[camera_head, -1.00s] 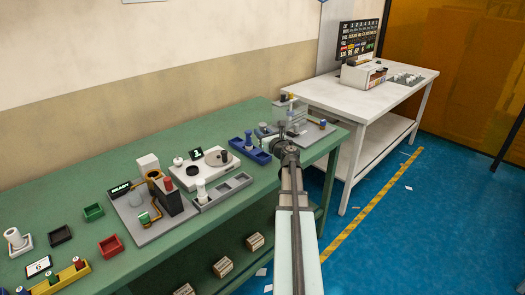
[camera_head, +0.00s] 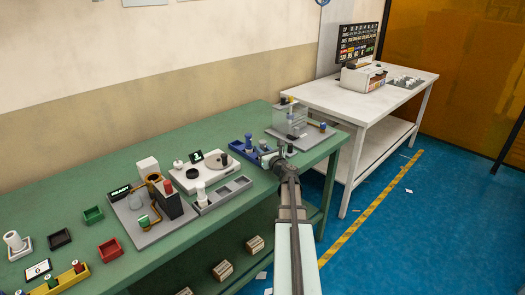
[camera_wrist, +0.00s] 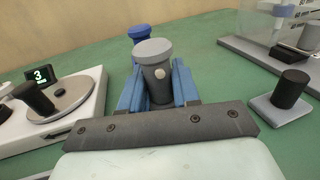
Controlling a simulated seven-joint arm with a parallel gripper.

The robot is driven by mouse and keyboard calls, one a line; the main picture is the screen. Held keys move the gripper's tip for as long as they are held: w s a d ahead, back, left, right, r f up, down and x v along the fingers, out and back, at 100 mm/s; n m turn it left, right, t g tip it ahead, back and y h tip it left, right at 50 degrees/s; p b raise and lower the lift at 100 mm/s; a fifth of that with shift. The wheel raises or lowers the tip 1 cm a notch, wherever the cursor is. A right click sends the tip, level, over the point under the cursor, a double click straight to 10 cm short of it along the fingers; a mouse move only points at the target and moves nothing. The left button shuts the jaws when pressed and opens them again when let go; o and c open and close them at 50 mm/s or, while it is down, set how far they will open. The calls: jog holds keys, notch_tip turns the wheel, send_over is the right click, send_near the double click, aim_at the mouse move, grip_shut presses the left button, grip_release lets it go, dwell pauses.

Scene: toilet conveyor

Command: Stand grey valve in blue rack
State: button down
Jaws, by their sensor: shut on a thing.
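The grey valve (camera_wrist: 155,66) stands about upright between the jaws of my gripper (camera_wrist: 157,88) in the wrist view, with its round cap on top. My gripper is shut on it. The blue rack (camera_head: 236,148) lies on the green bench in the head view, and my gripper (camera_head: 277,157) is at its right end. A blue valve (camera_head: 248,142) stands in the rack; its top (camera_wrist: 138,32) shows behind the grey valve in the wrist view. The grey valve's lower end is hidden, so I cannot tell whether it is seated in the rack.
A white device with a round plate (camera_wrist: 62,97) is close on the left. A dark knob on a small grey plate (camera_wrist: 289,90) is on the right. A clear box station (camera_head: 291,118) stands behind my gripper. The front left of the green bench has open patches between small trays.

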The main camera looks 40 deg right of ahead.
jog(key=shift+f, duration=0.15)
jog(key=c, duration=0.8)
grip_release()
jog(key=v, duration=1.1)
jog(key=shift+s+a, duration=0.1)
jog(key=shift+s, duration=0.4)
